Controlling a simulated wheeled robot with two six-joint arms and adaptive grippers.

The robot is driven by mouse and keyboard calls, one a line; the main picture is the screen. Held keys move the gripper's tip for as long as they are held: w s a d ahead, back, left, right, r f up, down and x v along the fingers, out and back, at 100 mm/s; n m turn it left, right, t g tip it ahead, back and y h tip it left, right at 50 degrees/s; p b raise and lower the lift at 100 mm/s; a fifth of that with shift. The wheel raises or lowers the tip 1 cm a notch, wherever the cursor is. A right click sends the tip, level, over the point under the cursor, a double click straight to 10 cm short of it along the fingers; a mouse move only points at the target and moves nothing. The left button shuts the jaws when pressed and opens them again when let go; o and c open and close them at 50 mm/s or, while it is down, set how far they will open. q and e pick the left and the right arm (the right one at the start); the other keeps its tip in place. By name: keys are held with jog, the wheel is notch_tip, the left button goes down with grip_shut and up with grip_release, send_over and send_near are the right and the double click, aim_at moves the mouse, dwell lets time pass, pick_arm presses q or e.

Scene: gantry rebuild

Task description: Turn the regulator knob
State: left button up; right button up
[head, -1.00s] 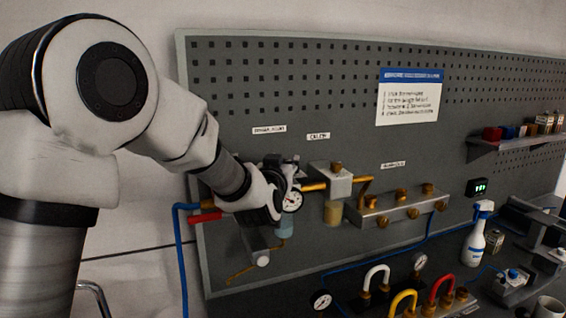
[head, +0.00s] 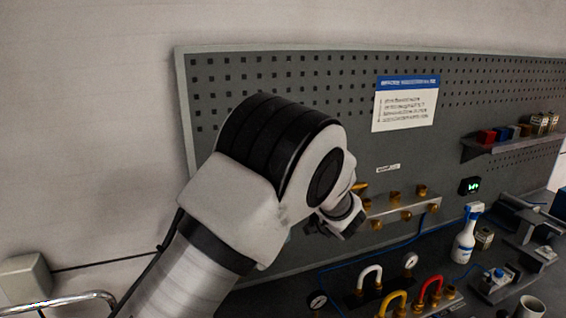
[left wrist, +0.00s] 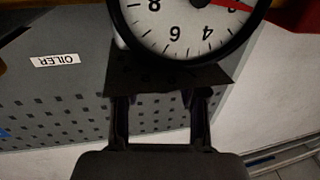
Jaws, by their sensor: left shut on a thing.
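In the left wrist view, the two fingers of my left gripper (left wrist: 161,98) are on either side of a dark piece (left wrist: 168,78), which looks like the regulator knob, right next to the gauge. The gripper is shut on it. The gauge (left wrist: 180,30) has a white dial with black numbers and a red mark, seen upside down and cut off by the top edge. In the head view my left arm covers the regulator, its gauge and the fingertips. My right gripper is in neither view.
A grey pegboard (head: 230,75) stands behind. A brass-fitted manifold (head: 405,207) is right of my arm. White, yellow and red hoses, small gauges, a spray bottle (head: 465,238) and a mug (head: 529,307) are on the bench.

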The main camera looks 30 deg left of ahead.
pick_arm(q)
jog(key=n+g+y, duration=0.1)
jog(key=n+g, duration=0.1)
jog(key=g, duration=0.1)
jog(key=n+g+y+p, duration=0.1)
jog(key=n+g, duration=0.1)
jog(key=g, duration=0.1)
jog(key=shift+w+f+n+g, duration=0.1)
jog(key=shift+f+n+g, duration=0.05)
jog(key=shift+n+g, duration=0.2)
jog(key=n+g, duration=0.2)
jog(key=g, duration=0.1)
jog(key=n+g, duration=0.2)
jog(key=g, duration=0.1)
jog(key=shift+f, duration=0.1)
jog(key=shift+g, duration=0.65)
jog(key=o, duration=1.2)
jog(key=shift+a, duration=0.15)
jog(key=shift+c, duration=0.2)
jog(key=shift+a, duration=0.25)
jog(key=shift+d+r+n, duration=0.15)
jog(key=shift+r+n, duration=0.1)
jog(key=shift+r, duration=0.1)
notch_tip(320, 180, up, 9)
jog(key=shift+r, duration=0.15)
